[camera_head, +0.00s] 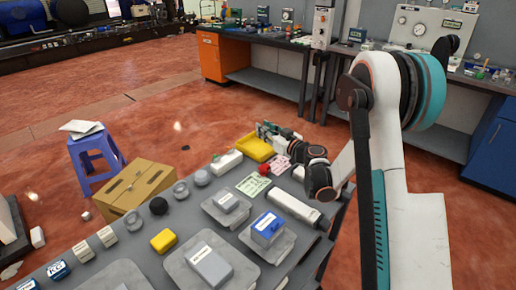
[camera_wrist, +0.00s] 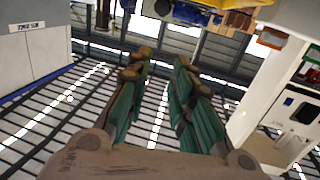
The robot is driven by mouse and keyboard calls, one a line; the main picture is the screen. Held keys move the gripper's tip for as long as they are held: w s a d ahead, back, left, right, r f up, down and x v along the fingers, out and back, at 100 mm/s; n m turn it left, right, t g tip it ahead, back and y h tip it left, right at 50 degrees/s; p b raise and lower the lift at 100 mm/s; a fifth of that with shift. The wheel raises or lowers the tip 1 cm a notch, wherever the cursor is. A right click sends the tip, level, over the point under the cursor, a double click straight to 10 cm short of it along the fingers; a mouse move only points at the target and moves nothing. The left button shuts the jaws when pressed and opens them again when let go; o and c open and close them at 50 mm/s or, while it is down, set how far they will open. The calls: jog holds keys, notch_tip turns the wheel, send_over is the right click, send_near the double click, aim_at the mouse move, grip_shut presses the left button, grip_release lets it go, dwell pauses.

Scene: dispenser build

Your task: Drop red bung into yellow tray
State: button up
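The yellow tray (camera_head: 256,149) sits at the far end of the grey table in the head view. A small red object (camera_head: 264,169), which looks like the red bung, lies on the table just to the near side of the tray. My gripper (camera_head: 268,130) is at the tray's far right side, seemingly a little above it; the exact height is unclear. In the wrist view my gripper (camera_wrist: 160,68) has its two green fingers apart, with nothing visible between them. The bung cannot be made out in the wrist view.
Near the tray are a white block (camera_head: 225,162), a pale green sheet (camera_head: 257,185) and a white cylinder (camera_head: 293,209). Grey plates bearing a blue box (camera_head: 267,230) and others fill the nearer table. A cardboard box (camera_head: 137,187) stands to the left.

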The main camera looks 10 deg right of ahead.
notch_tip(320, 180, up, 10)
dwell(0.8)
jog(key=s+a+r+m+g+h, duration=0.1)
jog(key=s+a+r+g, duration=0.2)
jog(key=s, duration=0.8)
jog(key=s+a+r+g+h, duration=0.1)
jog(key=s+a+g, duration=0.25)
jog(key=s, duration=0.65)
jog(key=s+d+f+m+h, duration=0.1)
jog(key=s+f, duration=0.1)
jog(key=s, duration=0.6)
jog(key=s+d+f+m+g+h, duration=0.1)
jog(key=s+d+f+h, duration=0.1)
jog(key=s, duration=0.6)
jog(key=s+d+f+m+g+h, duration=0.1)
jog(key=s+d+f+m+h, duration=0.1)
jog(key=s, duration=0.5)
jog(key=shift+s+d+f, duration=0.2)
jog(key=shift+s+f, duration=0.15)
jog(key=shift+s, duration=0.05)
